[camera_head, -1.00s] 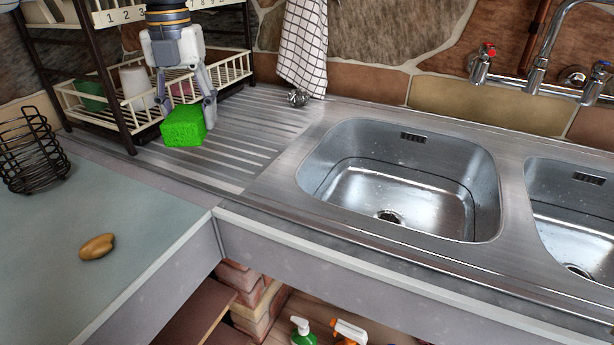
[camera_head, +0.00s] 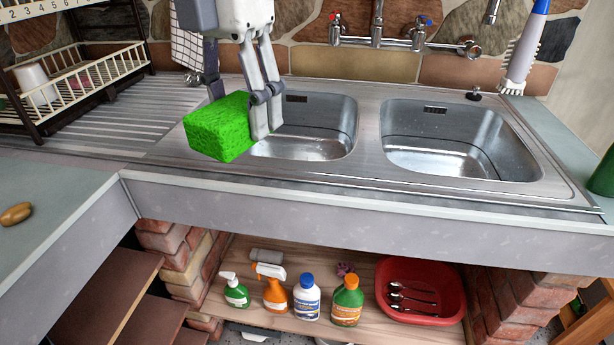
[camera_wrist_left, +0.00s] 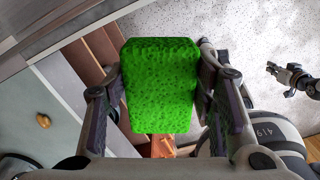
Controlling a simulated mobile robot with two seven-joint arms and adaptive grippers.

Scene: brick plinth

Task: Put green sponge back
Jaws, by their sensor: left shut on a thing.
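The green sponge (camera_head: 219,128) is a bright block held in the air in front of the left sink basin. My left gripper (camera_head: 238,106) comes down from the top and is shut on it. In the left wrist view the sponge (camera_wrist_left: 160,86) sits between both fingers, and the floor and the counter's edge show below it.
Below the counter, a shelf (camera_head: 290,325) holds several bottles and a red basin (camera_head: 420,272) with spoons. A dish rack (camera_head: 80,85) stands at the left on the drainboard (camera_head: 125,115). A brown potato-like object (camera_head: 16,214) lies on the left counter. A brush (camera_head: 524,50) stands at the right.

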